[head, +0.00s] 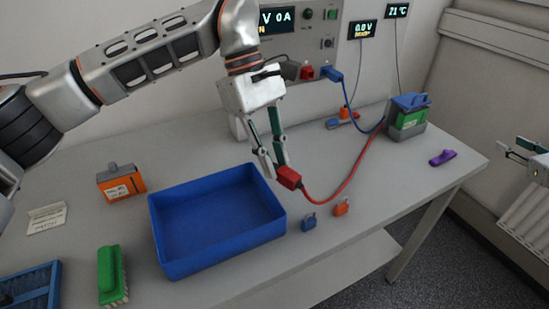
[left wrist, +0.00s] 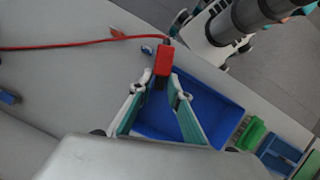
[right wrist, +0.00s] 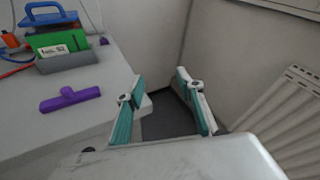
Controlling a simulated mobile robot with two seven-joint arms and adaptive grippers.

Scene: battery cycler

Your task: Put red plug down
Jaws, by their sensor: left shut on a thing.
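The red plug (head: 289,178) is on the end of a red cable (head: 348,183) that runs to the battery at the back right. My left gripper (head: 274,172) is shut on the red plug, beside the right rim of the blue tray. The left wrist view shows the red plug (left wrist: 163,60) between the fingertips (left wrist: 164,82). I cannot tell whether the plug touches the table. My right gripper (right wrist: 157,85) is open and empty, off the table's right end; it also shows at the right edge of the head view (head: 525,150).
The empty blue tray (head: 165,225) stands mid-table. Blue (head: 309,222) and orange (head: 341,207) padlock-like pieces lie right of it. The green battery (head: 408,118), purple tool (head: 442,157), orange box (head: 121,182) and green brush (head: 111,274) stand around. A cycler panel (head: 300,45) is behind.

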